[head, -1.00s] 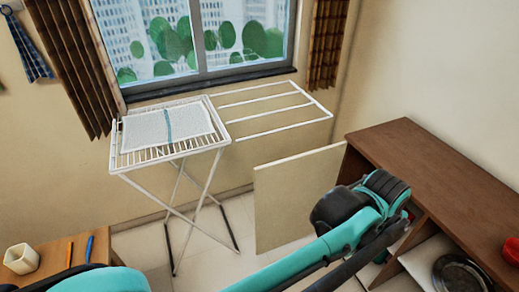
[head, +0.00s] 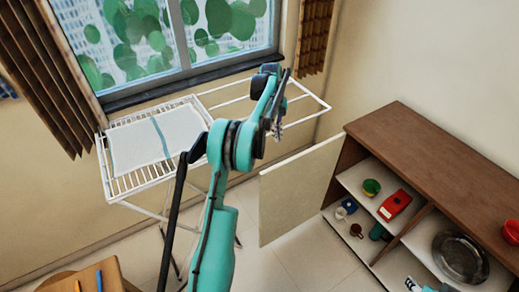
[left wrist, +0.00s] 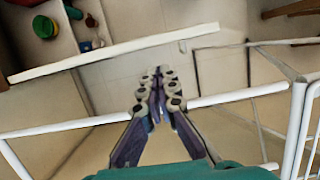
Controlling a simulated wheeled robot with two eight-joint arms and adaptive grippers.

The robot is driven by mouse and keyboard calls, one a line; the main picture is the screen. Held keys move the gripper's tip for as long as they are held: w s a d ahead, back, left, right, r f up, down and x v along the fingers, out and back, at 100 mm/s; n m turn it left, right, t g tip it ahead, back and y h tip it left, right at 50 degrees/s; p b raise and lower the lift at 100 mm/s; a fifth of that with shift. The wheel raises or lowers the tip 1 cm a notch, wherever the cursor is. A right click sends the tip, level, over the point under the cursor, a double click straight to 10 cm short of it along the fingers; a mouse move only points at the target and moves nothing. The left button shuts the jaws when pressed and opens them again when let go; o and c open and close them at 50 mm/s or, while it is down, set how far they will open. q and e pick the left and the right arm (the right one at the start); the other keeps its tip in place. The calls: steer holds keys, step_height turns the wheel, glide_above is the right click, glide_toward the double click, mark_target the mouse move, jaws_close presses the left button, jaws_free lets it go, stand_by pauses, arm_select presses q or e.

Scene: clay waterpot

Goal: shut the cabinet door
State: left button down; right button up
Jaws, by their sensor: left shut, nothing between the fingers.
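The cabinet door (head: 298,192) is a pale flat panel. It stands wide open, out from the left end of the brown cabinet (head: 425,150). A part that looks like my right gripper (head: 413,284) shows at the bottom edge, mostly cut off.
The white drying rack (head: 290,108) with a towel (head: 140,145) stands under the window, close to my left arm. Bare floor (head: 300,265) lies before the door.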

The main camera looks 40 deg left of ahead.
arm_select(q)
steer(key=b+x, duration=0.4)
steer(key=x, duration=0.6)
steer(key=shift+a, duration=0.2)
arm_select(e)
step_height(320, 180, down, 4)
steer(key=shift+r, duration=0.1)
arm_select(q)
steer(key=shift+f, duration=0.1)
